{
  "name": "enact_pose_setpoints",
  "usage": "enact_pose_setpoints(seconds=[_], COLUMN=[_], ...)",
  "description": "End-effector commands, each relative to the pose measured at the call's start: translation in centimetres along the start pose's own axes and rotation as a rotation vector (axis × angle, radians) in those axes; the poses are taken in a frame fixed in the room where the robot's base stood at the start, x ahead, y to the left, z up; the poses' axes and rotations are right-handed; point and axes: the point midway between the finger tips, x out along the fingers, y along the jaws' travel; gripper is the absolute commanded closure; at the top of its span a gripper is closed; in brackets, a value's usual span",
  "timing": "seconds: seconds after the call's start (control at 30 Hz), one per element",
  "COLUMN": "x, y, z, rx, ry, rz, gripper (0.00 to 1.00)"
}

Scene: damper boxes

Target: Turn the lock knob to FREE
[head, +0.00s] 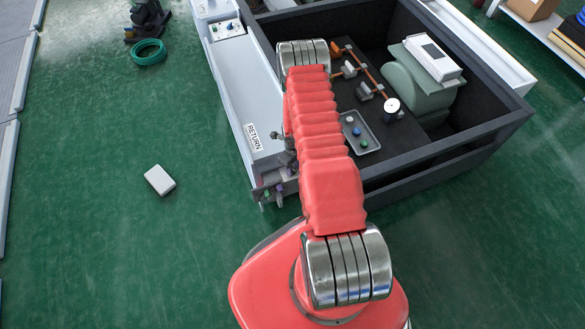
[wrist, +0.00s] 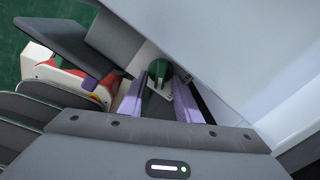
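A dark green round knob (wrist: 159,68) shows in the wrist view, on a light plate (wrist: 143,57) on the side of a grey housing. My gripper (wrist: 160,77) has its two purple fingers on either side of the knob, one left and one right. The fingers stand apart and look open, with the tips close to the knob; whether they touch it I cannot tell. Small dark marks on the plate are too small to read. In the head view, my gripper (head: 273,193) is low beside the near end of the long box, partly behind my red arm. The knob is hidden there.
A long grey box labelled RETURN (head: 254,138) borders a dark open-topped frame (head: 450,150). A white block (head: 160,180) and green hose (head: 149,52) lie on open floor.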

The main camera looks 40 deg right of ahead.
Motion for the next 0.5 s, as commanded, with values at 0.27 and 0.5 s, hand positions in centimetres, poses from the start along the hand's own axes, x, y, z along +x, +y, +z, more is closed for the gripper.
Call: enact_pose_setpoints(seconds=[0.27, 0.5], x=[-0.03, -0.03], y=[0.0, 0.0], z=[0.0, 0.0], rx=[0.0, 0.0], ry=[0.0, 0.0], rz=[0.0, 0.0], gripper=[0.82, 0.99])
